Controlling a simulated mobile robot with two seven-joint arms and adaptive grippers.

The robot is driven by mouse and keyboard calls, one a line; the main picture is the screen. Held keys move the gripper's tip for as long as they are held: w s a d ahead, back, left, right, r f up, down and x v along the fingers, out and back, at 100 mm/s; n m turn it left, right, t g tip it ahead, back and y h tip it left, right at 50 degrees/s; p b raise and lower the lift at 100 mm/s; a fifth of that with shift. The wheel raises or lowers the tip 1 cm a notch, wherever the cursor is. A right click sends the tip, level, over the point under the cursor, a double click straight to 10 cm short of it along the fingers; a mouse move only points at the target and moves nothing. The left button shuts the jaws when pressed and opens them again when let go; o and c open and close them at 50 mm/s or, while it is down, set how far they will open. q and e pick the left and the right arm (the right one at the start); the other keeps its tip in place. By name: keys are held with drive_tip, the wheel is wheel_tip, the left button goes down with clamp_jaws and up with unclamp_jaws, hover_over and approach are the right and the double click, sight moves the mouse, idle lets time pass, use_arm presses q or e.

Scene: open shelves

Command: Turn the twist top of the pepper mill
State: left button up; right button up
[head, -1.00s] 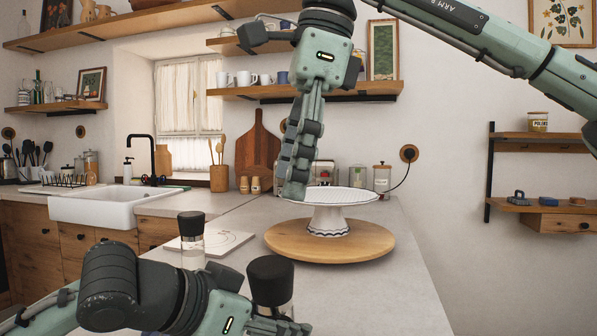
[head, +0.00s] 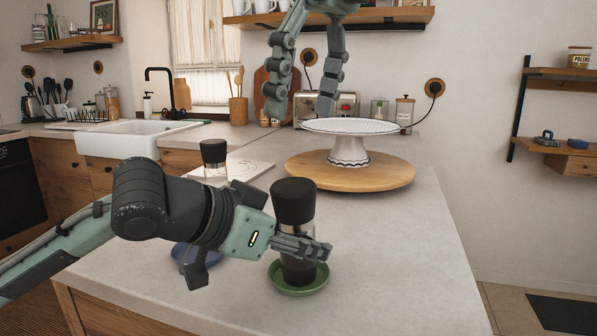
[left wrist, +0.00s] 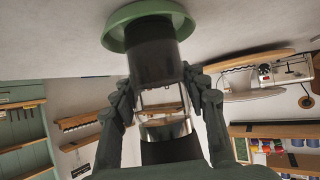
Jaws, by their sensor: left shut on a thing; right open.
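The pepper mill (head: 294,205) stands upright in a green saucer (head: 298,292) near the counter's front. It has a black twist top and a clear body with dark contents low down. My left gripper (head: 304,248) is shut on its body below the top. In the left wrist view, upside down, the mill (left wrist: 152,62) sits between the fingers with the green saucer (left wrist: 118,33) beyond; its black top is mostly hidden by the gripper. My right gripper (head: 304,98) is open and empty, above and behind the mill, near the cake stand, its fingers pointing down.
A similar black-topped mill (head: 214,152) stands behind to the left, beside a pale board (head: 248,172). A blue dish (head: 184,257) lies partly behind my left arm. A white cake stand (head: 350,127) on a round wooden board (head: 392,172) stands behind. The counter's right side is clear.

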sight(293, 184)
drive_tip(key=f+m, duration=0.4)
drive_tip(key=m, duration=0.1)
drive_tip(key=w+a+f+m+h, duration=0.1)
drive_tip(key=f+m, duration=0.3)
drive_tip(key=m, duration=0.1)
drive_tip(key=f+m+h, duration=0.1)
drive_tip(key=f+m, duration=0.3)
drive_tip(key=shift+w+a+f+m+g, duration=0.1)
drive_tip(key=shift+w+a+m+g, duration=0.1)
drive_tip(key=shift+m+g, duration=0.15)
drive_tip(key=shift+c, duration=0.3)
drive_tip(key=c, duration=1.1)
drive_tip(key=shift+c, duration=0.3)
drive_tip(key=shift+m, duration=0.45)
